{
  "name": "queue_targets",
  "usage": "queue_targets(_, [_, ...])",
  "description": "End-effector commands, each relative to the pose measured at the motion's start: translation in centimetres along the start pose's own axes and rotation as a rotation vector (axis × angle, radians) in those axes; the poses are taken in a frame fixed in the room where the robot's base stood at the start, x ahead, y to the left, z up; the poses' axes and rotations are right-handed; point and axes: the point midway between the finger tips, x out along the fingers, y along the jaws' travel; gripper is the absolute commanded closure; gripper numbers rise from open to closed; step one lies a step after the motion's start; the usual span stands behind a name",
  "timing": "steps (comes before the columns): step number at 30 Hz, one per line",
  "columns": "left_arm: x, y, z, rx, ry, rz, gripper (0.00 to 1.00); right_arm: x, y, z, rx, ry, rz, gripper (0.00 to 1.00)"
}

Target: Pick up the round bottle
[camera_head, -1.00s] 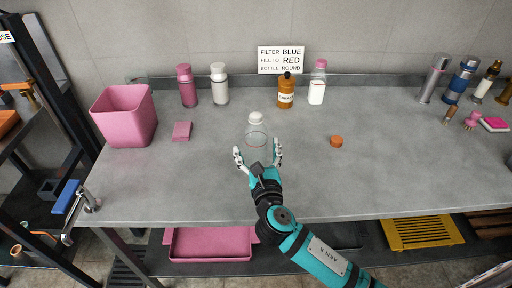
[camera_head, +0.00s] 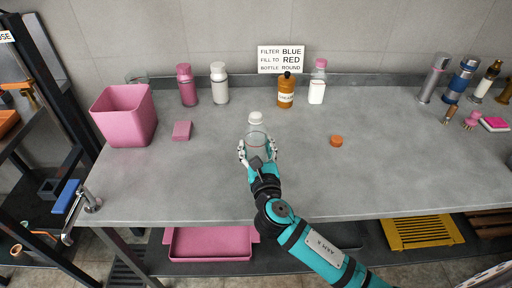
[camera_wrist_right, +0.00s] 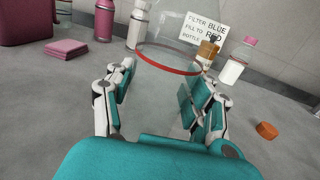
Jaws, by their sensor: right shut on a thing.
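The round bottle (camera_head: 256,133) is clear, with a white cap and a red line around it, and stands upright on the grey table. My right gripper (camera_head: 257,150) is around its lower body, one finger on each side. In the right wrist view the bottle's red line (camera_wrist_right: 168,63) shows large between the fingers of the right gripper (camera_wrist_right: 160,95), which are shut on its clear body. The bottle's cap is out of the wrist view. My left gripper is not in view.
An orange cap (camera_head: 336,141) lies to the right. Several bottles, including an amber one (camera_head: 286,92), stand at the back by a sign (camera_head: 281,59). The front right table is clear.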

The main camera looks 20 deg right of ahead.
Motion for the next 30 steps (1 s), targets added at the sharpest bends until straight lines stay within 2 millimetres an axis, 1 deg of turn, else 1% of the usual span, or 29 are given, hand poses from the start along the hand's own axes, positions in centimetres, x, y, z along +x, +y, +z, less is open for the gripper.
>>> queue_targets(4, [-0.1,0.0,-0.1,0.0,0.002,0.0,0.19,0.0,0.0,0.2,0.0,-0.001,0.0,0.79])
queue_targets(8, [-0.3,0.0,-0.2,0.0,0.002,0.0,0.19,0.0,0.0,1.0,0.0,-0.003,-0.001,0.79])
queue_targets(11, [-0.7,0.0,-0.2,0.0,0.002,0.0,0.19,0.0,0.0,2.1,0.0,-0.003,0.0,0.8])
queue_targets(15, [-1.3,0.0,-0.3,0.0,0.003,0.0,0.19,0.0,0.0,4.2,0.001,-0.004,0.001,0.8])
queue_targets(16, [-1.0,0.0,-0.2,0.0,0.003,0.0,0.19,-0.8,-0.3,3.6,-0.001,0.001,0.001,0.8])
queue_targets(17, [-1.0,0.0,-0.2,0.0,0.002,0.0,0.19,-1.3,-0.5,3.5,-0.002,0.002,0.001,0.8])
queue_targets(20, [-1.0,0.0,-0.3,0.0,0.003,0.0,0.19,-3.5,-1.4,3.7,-0.003,0.002,0.001,0.8])
queue_targets(27, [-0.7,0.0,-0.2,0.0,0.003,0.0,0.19,-9.6,-3.9,4.3,-0.002,0.003,0.002,0.8])
queue_targets(30, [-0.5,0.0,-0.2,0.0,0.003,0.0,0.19,-11.7,-4.8,4.5,-0.001,0.003,0.001,0.8])
